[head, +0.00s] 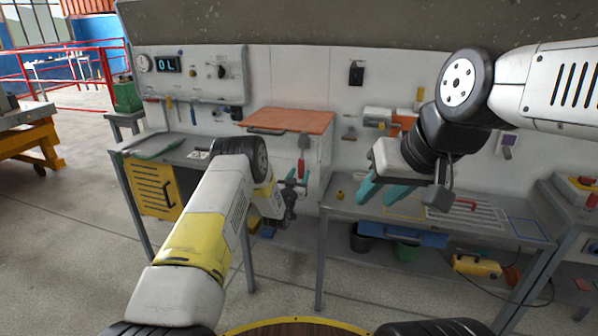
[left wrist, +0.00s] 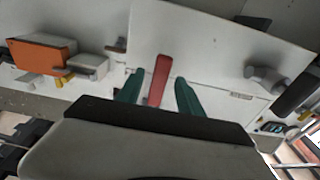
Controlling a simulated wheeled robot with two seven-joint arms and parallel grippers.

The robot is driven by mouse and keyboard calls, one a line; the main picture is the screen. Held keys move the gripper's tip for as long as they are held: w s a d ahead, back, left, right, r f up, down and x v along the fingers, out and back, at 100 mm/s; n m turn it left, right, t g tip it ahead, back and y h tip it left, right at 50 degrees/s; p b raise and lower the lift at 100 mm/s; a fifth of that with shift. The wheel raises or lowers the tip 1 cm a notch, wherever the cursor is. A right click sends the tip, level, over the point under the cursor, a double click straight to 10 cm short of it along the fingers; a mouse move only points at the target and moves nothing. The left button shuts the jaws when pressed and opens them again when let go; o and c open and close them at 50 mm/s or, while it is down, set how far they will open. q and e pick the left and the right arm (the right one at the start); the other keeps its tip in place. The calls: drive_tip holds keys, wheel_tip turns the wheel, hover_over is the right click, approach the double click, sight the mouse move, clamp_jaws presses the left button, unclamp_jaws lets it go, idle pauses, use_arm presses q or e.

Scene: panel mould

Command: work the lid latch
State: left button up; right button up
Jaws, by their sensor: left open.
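In the left wrist view the red lever (left wrist: 159,78) shows between the two teal fingers of my left gripper (left wrist: 158,86), with a gap on each side. I cannot tell how deep it sits between them. My right gripper (head: 385,193) is open and empty above the right bench, its teal fingers apart and pointing down.
The right bench (head: 340,208) carries a slotted plate (head: 470,212). A grey table with a yellow drawer front (head: 155,188) stands at the left. A control box (head: 192,72) and an orange-and-white wall fitting (head: 400,122) are on the wall.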

use_arm(q)
drive_tip(key=v, duration=0.7)
idle(0.3)
